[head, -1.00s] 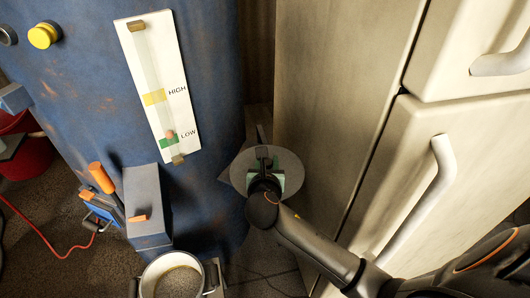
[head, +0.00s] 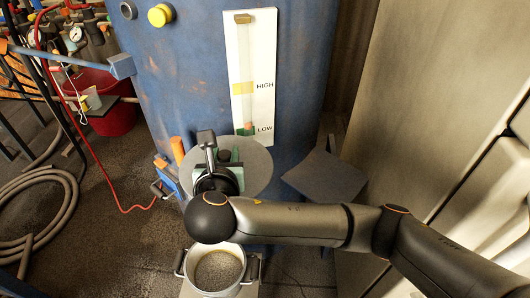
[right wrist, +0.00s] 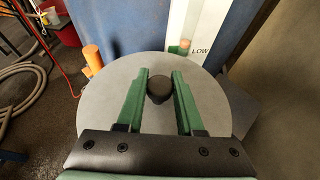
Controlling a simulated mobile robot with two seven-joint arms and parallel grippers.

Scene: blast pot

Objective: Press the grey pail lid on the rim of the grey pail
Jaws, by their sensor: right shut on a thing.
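The grey pail lid (head: 255,165) is a flat round disc with a dark knob, which shows between green fingers in the right wrist view (right wrist: 158,88). My right gripper (head: 228,160) is shut on the lid's knob and holds the lid in the air in front of the blue tank. The grey pail (head: 190,266) stands low at the bottom of the head view, open, with side handles and grainy material inside. The lid is apart from the pail's rim and appears higher and slightly farther back. My left gripper is not in view.
The blue tank (head: 190,75) with a HIGH/LOW gauge (head: 263,75) stands just behind the lid. An orange-handled lever (right wrist: 92,58) is close to the lid's left. A grey plate (head: 325,177) is at right. A red hose, a red bucket (head: 110,115) and coiled hose lie left.

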